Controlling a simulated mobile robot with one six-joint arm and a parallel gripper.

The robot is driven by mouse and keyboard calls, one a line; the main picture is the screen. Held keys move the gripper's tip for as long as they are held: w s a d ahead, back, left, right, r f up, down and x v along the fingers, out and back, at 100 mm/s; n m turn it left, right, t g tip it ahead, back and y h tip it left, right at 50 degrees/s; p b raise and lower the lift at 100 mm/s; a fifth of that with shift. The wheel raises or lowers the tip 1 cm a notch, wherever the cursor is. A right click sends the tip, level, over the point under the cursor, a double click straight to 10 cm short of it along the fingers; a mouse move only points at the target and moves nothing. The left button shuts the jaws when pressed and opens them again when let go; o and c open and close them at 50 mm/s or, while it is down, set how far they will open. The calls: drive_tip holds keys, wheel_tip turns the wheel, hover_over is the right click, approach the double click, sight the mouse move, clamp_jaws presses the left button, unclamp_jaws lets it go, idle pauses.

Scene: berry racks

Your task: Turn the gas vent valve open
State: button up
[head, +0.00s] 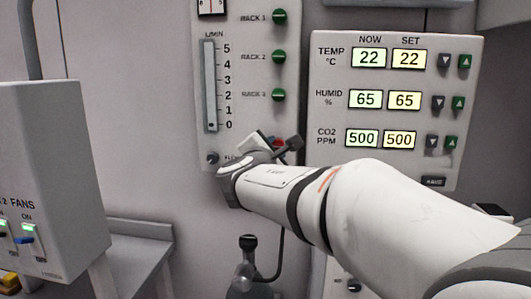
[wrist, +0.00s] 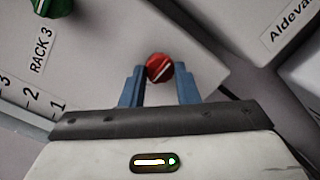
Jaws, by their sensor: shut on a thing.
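A red round knob with a white line (wrist: 160,66) sits on the pale panel below the RACK 3 knob; I take it for the gas vent valve, though its label is not readable. In the wrist view its line runs diagonally. My gripper (wrist: 158,76) has its two blue fingers on either side of the knob, shut on it. In the head view my gripper (head: 277,147) reaches the panel's lower right and hides most of the red knob (head: 279,142).
Green knobs for RACK 1 (head: 280,16), RACK 2 (head: 278,57) and RACK 3 (head: 278,95) stand above. A flow gauge (head: 209,86) is to their left. A climate display panel (head: 470,85) is close on the right. A fan switch box (head: 50,170) stands at left.

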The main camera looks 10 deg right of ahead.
drive_tip(key=m+y+b, duration=0.1)
drive_tip(key=m+b, duration=0.7)
drive_tip(key=b, duration=0.1)
drive_tip(key=m+y+b, duration=0.1)
drive_tip(key=m+b, duration=0.3)
drive_tip(key=shift+d, duration=0.15)
drive_tip(key=shift+r+m+y+b, duration=0.2)
drive_tip(key=shift+m+y+b, duration=0.3)
drive_tip(key=shift+m+b, duration=1.2)
drive_tip(key=o, duration=1)
drive_tip(key=shift+s+r, duration=0.1)
drive_tip(key=shift+c, duration=0.2)
drive_tip(key=v, duration=0.7)
drive_tip(key=shift+s+p, duration=0.3)
drive_tip(key=shift+s, duration=0.05)
